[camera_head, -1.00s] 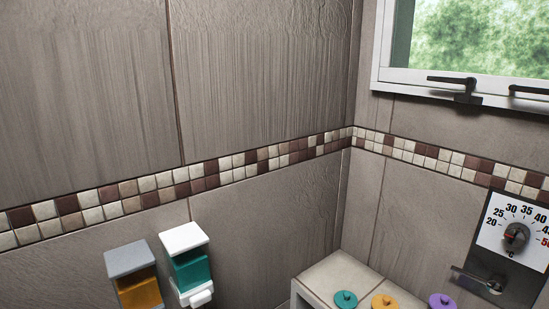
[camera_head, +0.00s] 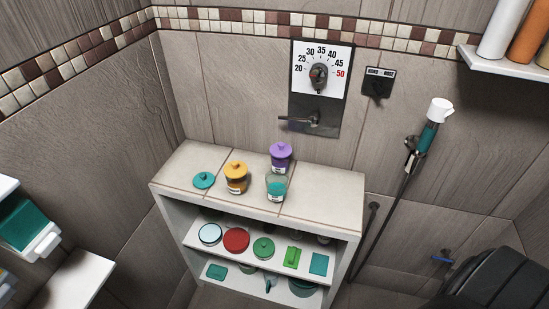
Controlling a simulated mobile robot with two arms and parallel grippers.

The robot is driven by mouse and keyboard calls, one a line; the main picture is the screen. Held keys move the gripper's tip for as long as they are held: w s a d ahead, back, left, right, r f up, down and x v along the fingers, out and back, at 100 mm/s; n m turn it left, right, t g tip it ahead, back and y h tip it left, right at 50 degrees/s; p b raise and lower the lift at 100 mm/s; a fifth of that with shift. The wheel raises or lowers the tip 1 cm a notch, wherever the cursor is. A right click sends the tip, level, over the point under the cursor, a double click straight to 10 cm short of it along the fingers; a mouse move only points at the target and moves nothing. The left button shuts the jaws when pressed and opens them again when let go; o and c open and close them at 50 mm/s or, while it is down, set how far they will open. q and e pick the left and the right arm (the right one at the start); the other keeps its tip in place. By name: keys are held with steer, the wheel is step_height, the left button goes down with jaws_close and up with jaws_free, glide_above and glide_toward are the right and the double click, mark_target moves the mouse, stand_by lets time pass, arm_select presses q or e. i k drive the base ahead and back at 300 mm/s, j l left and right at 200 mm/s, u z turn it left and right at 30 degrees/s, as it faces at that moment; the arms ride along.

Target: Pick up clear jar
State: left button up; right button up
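A clear jar (camera_head: 276,188) with teal contents and a pale label stands on the tiled top of a low shelf unit (camera_head: 325,200). It looks open at the top. A loose teal lid (camera_head: 204,180) lies on the same top to the left. An orange-lidded jar (camera_head: 236,178) stands between the lid and the clear jar. A purple-lidded jar (camera_head: 280,156) stands just behind the clear jar, partly hidden by it. Neither of my grippers is in view.
Shelves below hold a red round container (camera_head: 236,240), a green one (camera_head: 264,248) and other items. A dial panel (camera_head: 320,75) is on the wall behind. A hand shower (camera_head: 428,135) hangs at right. The unit's top right is clear.

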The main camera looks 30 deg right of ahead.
mark_target(276, 180)
steer(key=z, duration=0.9)
steer(key=u, duration=1.25)
steer(key=z, duration=1.25)
